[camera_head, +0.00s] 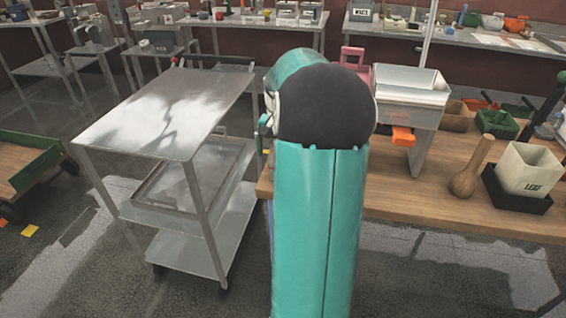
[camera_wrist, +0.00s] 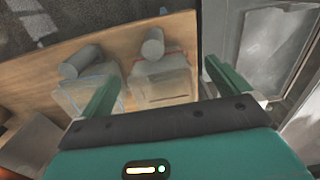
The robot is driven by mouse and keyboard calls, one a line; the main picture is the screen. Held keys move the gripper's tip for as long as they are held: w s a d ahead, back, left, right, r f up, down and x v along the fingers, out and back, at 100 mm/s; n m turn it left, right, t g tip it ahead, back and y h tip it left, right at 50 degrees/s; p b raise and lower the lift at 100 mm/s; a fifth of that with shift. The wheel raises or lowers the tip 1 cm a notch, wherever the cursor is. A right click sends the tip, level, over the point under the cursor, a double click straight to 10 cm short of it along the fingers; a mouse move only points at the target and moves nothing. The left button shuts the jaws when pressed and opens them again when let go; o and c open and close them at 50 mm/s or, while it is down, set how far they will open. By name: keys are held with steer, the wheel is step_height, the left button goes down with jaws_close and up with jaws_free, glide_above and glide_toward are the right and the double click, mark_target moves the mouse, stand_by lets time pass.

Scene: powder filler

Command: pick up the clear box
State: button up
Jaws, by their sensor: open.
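In the wrist view a see-through box (camera_wrist: 88,92) with a pale bluish rim sits on the wooden table, partly behind my left finger. A second box (camera_wrist: 165,88), pale and translucent-looking with a reddish band at its far end, sits to its right. My gripper (camera_wrist: 165,84) is open and empty. Its two green fingers are wide apart, and the second box shows between them; I cannot tell the height gap. In the head view my own teal arm hides the gripper and both boxes.
Grey cylinders (camera_wrist: 81,61) and (camera_wrist: 152,45) lie by the boxes. A metal cart (camera_head: 165,112) stands left of the table (camera_head: 420,200). A metal hopper (camera_head: 410,90) with an orange part, a wooden pestle-like tool (camera_head: 468,175) and a "LEAF" container (camera_head: 533,167) stand on the table.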

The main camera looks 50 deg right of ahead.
step_height(320, 180, down, 2)
steer(key=shift+w+f, duration=0.1)
steer(key=shift+s+d+f, duration=0.1)
steer(key=shift+s+f, duration=0.05)
steer(key=shift+f, duration=1.15)
steer(key=shift+s+f, duration=0.1)
steer(key=shift+f, duration=1.2)
steer(key=c, duration=1)
